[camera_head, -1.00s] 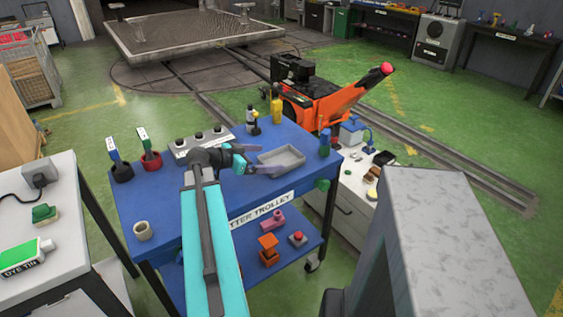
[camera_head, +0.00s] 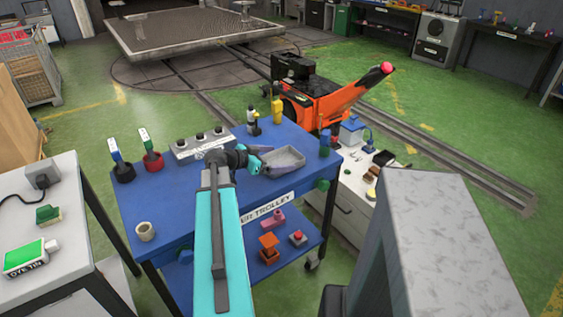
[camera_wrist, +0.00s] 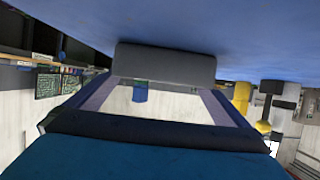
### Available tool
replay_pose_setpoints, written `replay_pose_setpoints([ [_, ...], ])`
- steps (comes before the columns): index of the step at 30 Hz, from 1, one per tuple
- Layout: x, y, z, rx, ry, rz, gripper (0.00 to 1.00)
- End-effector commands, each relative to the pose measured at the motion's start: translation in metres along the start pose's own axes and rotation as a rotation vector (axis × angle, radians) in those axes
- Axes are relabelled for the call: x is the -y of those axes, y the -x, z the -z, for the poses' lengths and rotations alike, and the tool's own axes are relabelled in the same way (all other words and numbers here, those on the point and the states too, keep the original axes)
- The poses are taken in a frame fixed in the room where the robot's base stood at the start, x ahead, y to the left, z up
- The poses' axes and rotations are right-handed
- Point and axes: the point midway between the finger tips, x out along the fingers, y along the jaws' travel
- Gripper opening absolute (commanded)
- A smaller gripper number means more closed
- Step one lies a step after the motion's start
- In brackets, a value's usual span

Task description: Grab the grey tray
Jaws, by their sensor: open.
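The grey tray (camera_head: 287,158) is a shallow open dish on the blue trolley's top, near its far right part. My gripper (camera_head: 269,161) is open at the tray's left side, its lavender fingers at tray height. In the wrist view the tray (camera_wrist: 165,62) lies straight ahead, against the blue top. The two fingers there run toward its left and right ends, with my gripper (camera_wrist: 163,88) empty between them. I cannot tell whether the fingers touch the tray.
On the blue trolley top (camera_head: 190,210), a grey box with several knobs (camera_head: 203,146) stands behind my arm. A yellow bottle (camera_head: 277,111) stands behind the tray and a blue cylinder (camera_head: 325,143) to its right. A cream cup (camera_head: 146,231) is at the front left.

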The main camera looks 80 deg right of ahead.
Motion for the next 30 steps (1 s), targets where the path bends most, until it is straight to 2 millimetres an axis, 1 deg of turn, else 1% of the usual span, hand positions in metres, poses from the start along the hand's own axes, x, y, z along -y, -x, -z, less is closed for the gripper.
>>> replay_pose_setpoints([
  [3,0.001,-0.014,0.002,0.000,0.001,-0.002,1.00],
  [7,0.000,-0.023,0.001,0.000,0.000,-0.001,1.00],
  [24,0.000,-0.024,0.000,0.000,0.000,-0.001,1.00],
  [26,0.000,-0.024,0.000,0.000,0.000,-0.001,0.92],
  [30,0.000,-0.024,0.000,0.000,0.000,-0.001,0.68],
])
